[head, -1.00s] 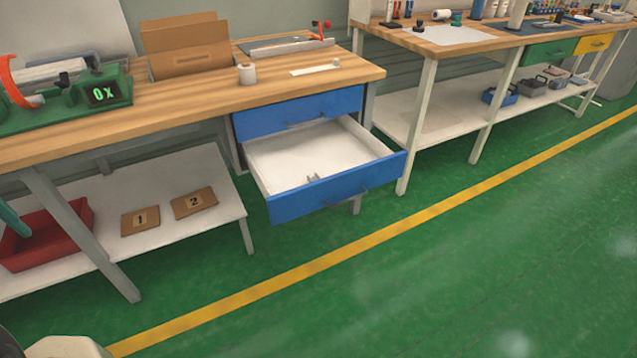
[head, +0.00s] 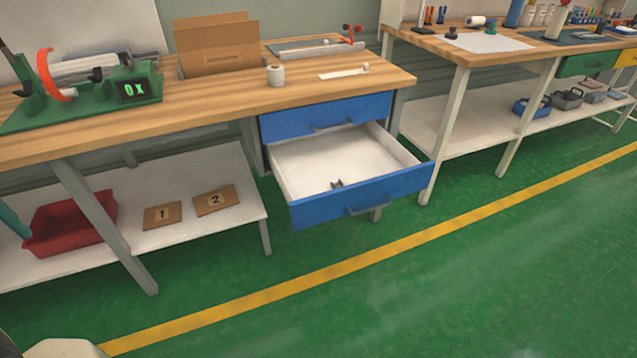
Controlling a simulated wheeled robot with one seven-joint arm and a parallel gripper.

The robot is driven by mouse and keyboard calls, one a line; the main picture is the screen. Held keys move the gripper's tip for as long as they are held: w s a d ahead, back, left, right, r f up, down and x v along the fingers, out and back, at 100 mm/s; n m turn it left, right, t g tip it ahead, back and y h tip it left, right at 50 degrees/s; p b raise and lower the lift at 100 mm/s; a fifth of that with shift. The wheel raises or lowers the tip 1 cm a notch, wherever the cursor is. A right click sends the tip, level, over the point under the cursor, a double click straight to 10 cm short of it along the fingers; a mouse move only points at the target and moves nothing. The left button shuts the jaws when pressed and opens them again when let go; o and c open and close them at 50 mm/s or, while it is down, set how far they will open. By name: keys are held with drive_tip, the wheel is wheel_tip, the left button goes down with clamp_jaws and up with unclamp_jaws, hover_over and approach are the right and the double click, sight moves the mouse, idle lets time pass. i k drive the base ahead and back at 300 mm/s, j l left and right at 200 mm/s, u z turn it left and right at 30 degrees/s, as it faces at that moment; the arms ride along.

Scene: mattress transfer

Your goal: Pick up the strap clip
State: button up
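A small grey metal piece, which looks like the strap clip (head: 337,184), lies in the open lower drawer (head: 400,187), close to the inside of its blue front panel. Its lower part is hidden by that panel, and it is too small to make out its exact shape. The rest of the drawer's white floor is empty. My gripper is not in view.
Above it, the upper blue drawer (head: 340,113) is shut under the wooden bench top (head: 215,105). The bench holds a green device (head: 135,90), a cardboard box (head: 217,52) and a white roll (head: 276,75). A red bin (head: 70,235) sits on the lower shelf. The green floor ahead is clear.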

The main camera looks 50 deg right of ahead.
sight(340, 184)
drive_tip(key=k+l+u, duration=0.1)
drive_tip(key=l+u, duration=0.25)
drive_tip(key=k+l+u, duration=0.1)
drive_tip(key=l+u, duration=0.25)
drive_tip(key=k+l+u, duration=0.2)
drive_tip(key=l, duration=0.4)
drive_tip(key=k+l+u, duration=0.15)
drive_tip(key=k+l, duration=0.35)
drive_tip(key=k+l+u, duration=0.2)
drive_tip(key=k+l, duration=0.15)
drive_tip(key=l, duration=0.25)
drive_tip(key=k+l, duration=0.6)
drive_tip(key=l, duration=0.15)
drive_tip(key=k+l, duration=0.6)
drive_tip(key=l, duration=0.15)
drive_tip(key=i+j, duration=0.1)
